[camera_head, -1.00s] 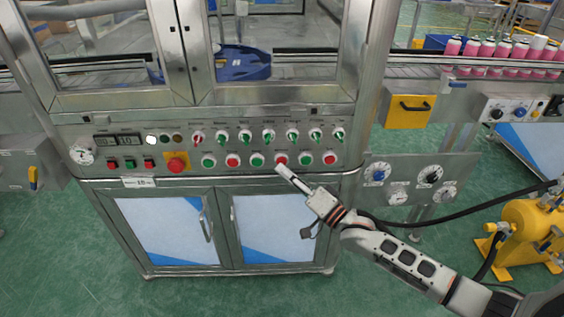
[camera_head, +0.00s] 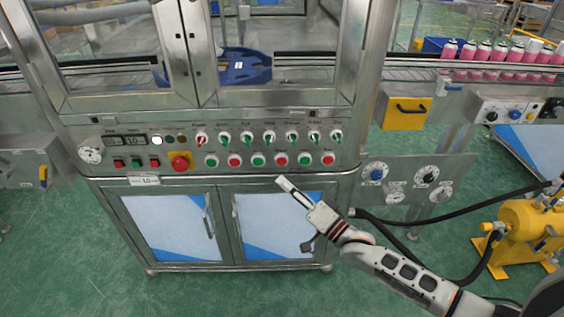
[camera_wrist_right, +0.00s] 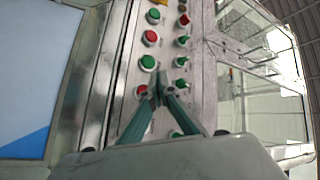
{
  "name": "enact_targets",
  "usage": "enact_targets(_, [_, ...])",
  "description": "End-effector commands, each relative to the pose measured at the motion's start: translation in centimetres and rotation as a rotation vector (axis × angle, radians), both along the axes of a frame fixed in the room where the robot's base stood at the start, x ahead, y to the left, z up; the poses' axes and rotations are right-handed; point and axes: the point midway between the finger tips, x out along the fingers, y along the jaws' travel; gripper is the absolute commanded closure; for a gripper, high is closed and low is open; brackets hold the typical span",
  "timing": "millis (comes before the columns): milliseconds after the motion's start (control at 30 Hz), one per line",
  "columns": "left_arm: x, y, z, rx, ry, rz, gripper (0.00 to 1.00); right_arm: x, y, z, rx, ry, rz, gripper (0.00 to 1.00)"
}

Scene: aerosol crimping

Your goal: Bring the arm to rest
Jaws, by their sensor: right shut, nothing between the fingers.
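My right gripper (camera_head: 281,181) is shut and empty. In the head view it stands in front of the crimping machine, just below the lower row of red and green buttons on the control panel (camera_head: 340,147). My right arm reaches in from the lower right. In the right wrist view the two closed fingers (camera_wrist_right: 160,92) meet in front of the panel, with a green button (camera_wrist_right: 147,63) and a red button (camera_wrist_right: 151,38) beyond them. The fingertips hide part of a button there. I cannot tell the exact gap to the panel. My left gripper is not in view.
A red emergency button (camera_head: 180,162) and several switches sit on the panel. Cabinet doors (camera_head: 168,225) are below. Pink cans (camera_head: 487,52) stand on the conveyor at right. A yellow machine (camera_head: 525,232) with black hoses stands at lower right. Green floor lies open in front.

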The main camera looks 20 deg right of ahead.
Motion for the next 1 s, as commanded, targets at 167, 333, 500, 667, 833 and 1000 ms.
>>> enact_targets(167, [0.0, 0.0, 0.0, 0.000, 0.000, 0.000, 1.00, 0.0, 0.0, 0.0, 0.000, 0.000, 0.000, 1.00])
enact_targets(333, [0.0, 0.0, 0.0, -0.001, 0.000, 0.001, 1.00, 0.0, 0.0, 0.0, 0.000, 0.000, 0.000, 1.00])
enact_targets(500, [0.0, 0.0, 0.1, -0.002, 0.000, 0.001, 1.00, -0.7, 0.5, -0.4, -0.028, 0.004, -0.006, 1.00])
enact_targets(667, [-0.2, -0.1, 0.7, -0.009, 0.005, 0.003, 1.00, -4.4, 2.2, -2.9, -0.188, 0.028, -0.039, 1.00])
enact_targets(833, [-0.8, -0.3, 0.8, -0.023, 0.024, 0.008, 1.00, -10.7, 3.7, -6.9, -0.483, 0.072, -0.081, 1.00])
enact_targets(1000, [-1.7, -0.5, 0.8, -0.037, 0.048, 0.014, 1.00, -17.8, 3.4, -10.7, -0.801, 0.139, -0.090, 1.00])
